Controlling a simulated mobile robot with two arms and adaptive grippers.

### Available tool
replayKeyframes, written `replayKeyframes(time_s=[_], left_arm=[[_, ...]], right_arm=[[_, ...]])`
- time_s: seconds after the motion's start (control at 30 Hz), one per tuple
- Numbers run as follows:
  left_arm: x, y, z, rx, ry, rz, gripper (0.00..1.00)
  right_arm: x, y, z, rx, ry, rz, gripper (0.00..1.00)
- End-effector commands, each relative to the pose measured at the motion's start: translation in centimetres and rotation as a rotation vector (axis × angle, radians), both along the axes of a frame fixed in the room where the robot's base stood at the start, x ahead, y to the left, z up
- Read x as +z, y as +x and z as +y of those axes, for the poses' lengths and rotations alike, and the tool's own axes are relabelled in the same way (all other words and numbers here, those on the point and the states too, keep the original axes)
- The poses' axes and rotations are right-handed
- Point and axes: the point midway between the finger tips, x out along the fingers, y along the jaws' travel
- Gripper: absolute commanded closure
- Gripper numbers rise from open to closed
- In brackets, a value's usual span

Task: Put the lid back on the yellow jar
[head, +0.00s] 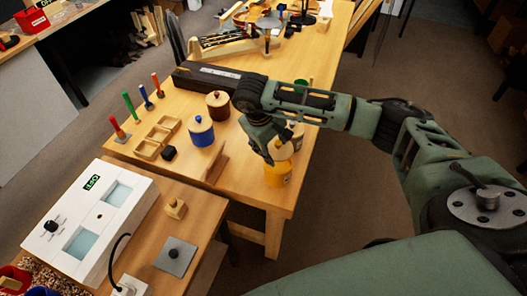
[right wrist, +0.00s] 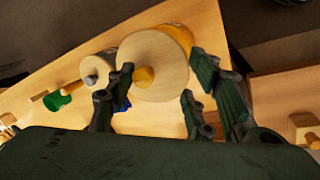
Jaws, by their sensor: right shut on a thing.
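The yellow jar (head: 277,176) stands near the right edge of the wooden bench in the head view. My right gripper (head: 268,147) is just above it, pointing down. It is shut on the pale round wooden lid (head: 284,153), which sits over the jar's top. In the right wrist view the lid (right wrist: 165,70) and its knob (right wrist: 143,76) lie between the two fingers (right wrist: 160,88). A sliver of the yellow jar (right wrist: 182,36) shows past the lid's rim. I cannot tell whether lid and jar touch. My left gripper is not in view.
A lidded blue jar (head: 201,133) and a brown jar (head: 218,106) stand left of the gripper. A small upright wooden piece (head: 217,167) is close by. A wooden tray (head: 158,138) and several colored-handled tools stand farther left. The bench's right edge is near the yellow jar.

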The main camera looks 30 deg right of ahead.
Motion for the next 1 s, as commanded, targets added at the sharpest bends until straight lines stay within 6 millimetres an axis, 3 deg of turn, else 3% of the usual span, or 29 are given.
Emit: replayKeyframes(time_s=[0.37,0.7,1.0], left_arm=[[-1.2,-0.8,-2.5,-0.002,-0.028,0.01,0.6],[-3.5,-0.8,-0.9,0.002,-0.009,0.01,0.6],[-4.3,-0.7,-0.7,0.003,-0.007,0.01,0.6]], right_arm=[[-2.1,0.0,-0.1,0.005,0.001,0.002,0.82],[-5.6,0.1,-0.2,0.003,-0.001,-0.001,0.82],[-6.5,0.1,-0.1,0.003,0.0,0.0,0.82]])
